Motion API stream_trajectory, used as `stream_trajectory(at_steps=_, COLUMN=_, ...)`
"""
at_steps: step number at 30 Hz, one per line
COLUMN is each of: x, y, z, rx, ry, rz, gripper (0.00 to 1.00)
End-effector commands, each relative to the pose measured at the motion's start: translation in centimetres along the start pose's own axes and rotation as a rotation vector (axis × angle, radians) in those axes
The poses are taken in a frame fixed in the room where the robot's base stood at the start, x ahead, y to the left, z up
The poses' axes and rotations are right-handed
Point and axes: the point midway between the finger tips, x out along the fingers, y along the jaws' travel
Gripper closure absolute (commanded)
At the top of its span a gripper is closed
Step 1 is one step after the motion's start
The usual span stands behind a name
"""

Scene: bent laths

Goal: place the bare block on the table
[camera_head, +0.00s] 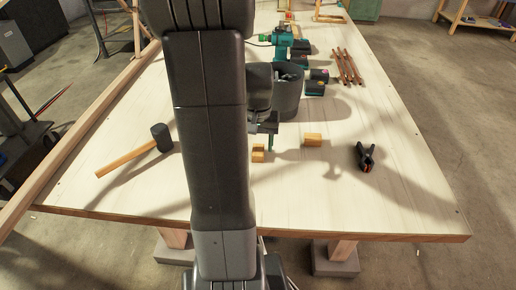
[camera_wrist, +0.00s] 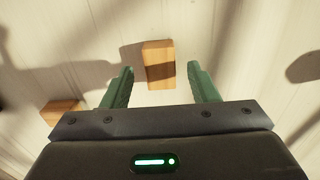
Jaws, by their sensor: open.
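Two plain light-wood blocks lie on the pale wooden table (camera_head: 400,200). In the head view, one block (camera_head: 258,153) is close beside my arm and partly hidden by it, and the other block (camera_head: 312,140) stands clear to its right. I cannot tell which is the bare one. In the wrist view, one block (camera_wrist: 158,65) shows in the gap between the green fingers, and another (camera_wrist: 62,111) lies to the lower left, partly hidden. My gripper (camera_wrist: 163,80) is open and empty; its fingers also show in the head view (camera_head: 271,143).
A dark bucket (camera_head: 288,92) stands behind the blocks, with a teal drill (camera_head: 283,38) and several brown bent laths (camera_head: 347,66) farther back. A mallet (camera_head: 160,138) lies left, a black clamp (camera_head: 366,157) right. The table's front right is clear.

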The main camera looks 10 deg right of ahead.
Motion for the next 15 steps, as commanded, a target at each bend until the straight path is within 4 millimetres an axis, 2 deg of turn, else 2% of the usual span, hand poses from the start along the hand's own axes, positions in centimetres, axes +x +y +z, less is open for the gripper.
stream_trajectory(at_steps=1, x=-1.4, y=0.0, z=-0.1, rx=0.000, ry=0.006, rz=-0.001, gripper=0.46)
stream_trajectory(at_steps=6, x=-5.1, y=0.0, z=-0.1, rx=0.000, ry=0.006, rz=-0.001, gripper=0.46)
stream_trajectory(at_steps=10, x=-7.4, y=0.0, z=0.0, rx=0.000, ry=0.004, rz=-0.001, gripper=0.46)
stream_trajectory(at_steps=15, x=-9.1, y=0.0, z=0.0, rx=0.000, ry=0.001, rz=0.000, gripper=0.46)
